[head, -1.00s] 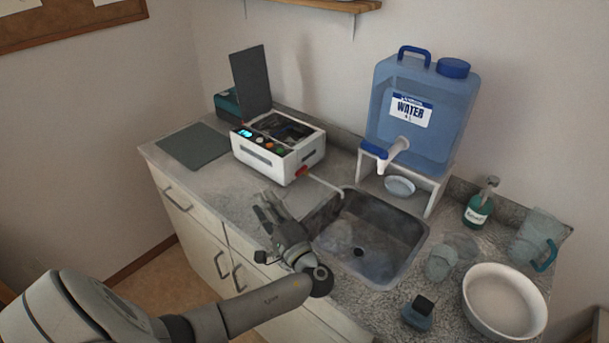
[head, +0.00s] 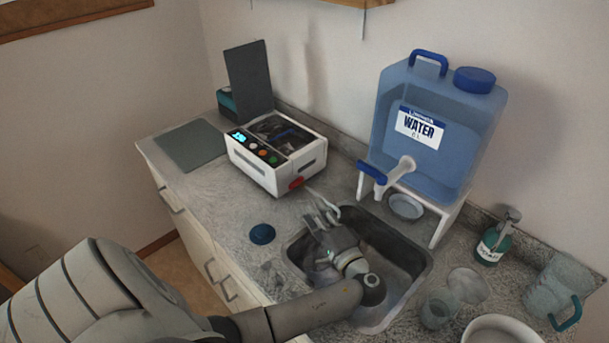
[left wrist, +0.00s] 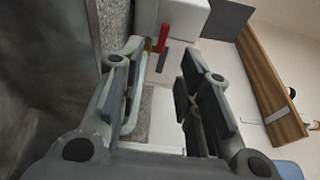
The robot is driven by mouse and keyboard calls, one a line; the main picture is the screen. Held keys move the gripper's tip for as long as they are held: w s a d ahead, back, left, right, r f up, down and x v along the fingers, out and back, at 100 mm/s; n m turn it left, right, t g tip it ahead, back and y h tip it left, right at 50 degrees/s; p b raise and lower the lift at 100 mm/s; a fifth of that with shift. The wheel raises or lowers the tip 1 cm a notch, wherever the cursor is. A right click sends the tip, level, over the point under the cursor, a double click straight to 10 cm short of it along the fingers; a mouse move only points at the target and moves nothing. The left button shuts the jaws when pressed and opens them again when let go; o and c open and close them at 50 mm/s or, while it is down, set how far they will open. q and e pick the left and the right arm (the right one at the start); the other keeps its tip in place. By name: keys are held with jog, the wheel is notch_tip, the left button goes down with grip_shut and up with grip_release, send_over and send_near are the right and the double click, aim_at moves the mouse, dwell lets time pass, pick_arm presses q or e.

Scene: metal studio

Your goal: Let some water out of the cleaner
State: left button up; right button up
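The cleaner (head: 272,165) is a white box on the counter with a lit display, coloured buttons and an open top. A red drain handle (head: 296,183) is at its lower right corner, and a pale drain tube (head: 325,204) runs from there toward the sink (head: 421,265). My left gripper (head: 320,221) is over the sink's left part, close to the tube. In the left wrist view the fingers (left wrist: 163,85) are apart and empty. The red handle (left wrist: 164,38) shows beyond the fingertips, and the tube lies near the left finger. My right gripper is not in view.
A blue water tank (head: 437,135) with a tap stands on a white stand behind the sink. A dark blue disc (head: 262,234) lies on the counter left of the sink. A soap bottle (head: 497,240), clear cups and a white bowl (head: 500,331) are at the right.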

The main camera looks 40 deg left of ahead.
aim_at(294, 187)
pick_arm(q)
jog(key=x, duration=0.4)
jog(key=s+b+x, duration=0.1)
jog(key=x, duration=0.1)
jog(key=shift+a+r, duration=0.15)
jog(key=shift+a, duration=0.15)
jog(key=shift+x, duration=1.25)
jog(key=shift+w+a+b, duration=0.3)
jog(key=shift+a, duration=0.05)
jog(key=c, duration=0.6)
grip_shut()
jog(key=shift+a, duration=0.1)
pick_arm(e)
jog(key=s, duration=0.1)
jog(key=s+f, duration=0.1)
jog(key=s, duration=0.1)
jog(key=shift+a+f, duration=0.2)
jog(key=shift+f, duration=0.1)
